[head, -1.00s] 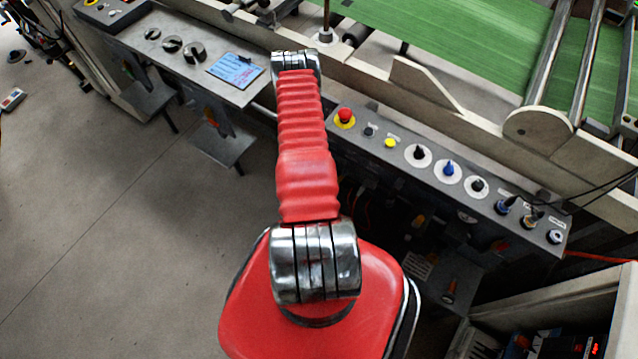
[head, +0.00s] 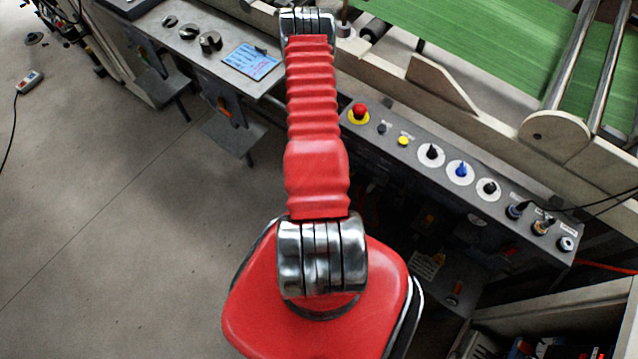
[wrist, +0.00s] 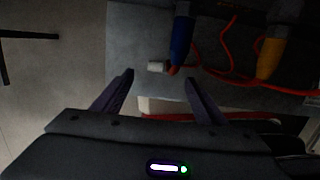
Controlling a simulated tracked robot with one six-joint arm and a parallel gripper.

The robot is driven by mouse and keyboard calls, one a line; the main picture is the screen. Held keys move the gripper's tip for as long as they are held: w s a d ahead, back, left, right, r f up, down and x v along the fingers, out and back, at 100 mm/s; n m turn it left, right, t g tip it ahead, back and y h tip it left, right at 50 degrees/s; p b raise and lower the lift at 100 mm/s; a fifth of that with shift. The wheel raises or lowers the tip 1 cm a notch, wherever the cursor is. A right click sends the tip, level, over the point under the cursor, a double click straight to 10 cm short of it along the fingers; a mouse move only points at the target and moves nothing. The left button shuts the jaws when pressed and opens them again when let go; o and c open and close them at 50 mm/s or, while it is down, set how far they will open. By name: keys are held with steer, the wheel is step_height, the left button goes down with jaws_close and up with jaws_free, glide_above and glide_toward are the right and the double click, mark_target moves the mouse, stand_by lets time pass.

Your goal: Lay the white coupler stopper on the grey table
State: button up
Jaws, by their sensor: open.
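In the wrist view my gripper (wrist: 158,80) is open, with its two dark fingers apart and nothing between them. A small white piece (wrist: 157,66), which looks like the coupler stopper, shows just beyond the fingertips, beside the lower end of a blue connector (wrist: 181,40). I cannot tell whether it is attached there. In the head view my arm hides my gripper, and I do not see the stopper. A grey table (head: 215,65) stands at the upper left, with several metal pieces and a blue sheet (head: 251,61) on it.
An orange connector (wrist: 270,57) and red cables hang near the blue one. A control panel (head: 400,155) with a red button and knobs runs along the machine, below the green belt (head: 480,50). A shelf box (head: 560,310) stands at lower right.

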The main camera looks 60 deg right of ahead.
steer(key=shift+a+r, duration=0.2)
steer(key=shift+r, duration=1.1)
steer(key=shift+a+r, duration=0.15)
steer(key=shift+r, duration=1.1)
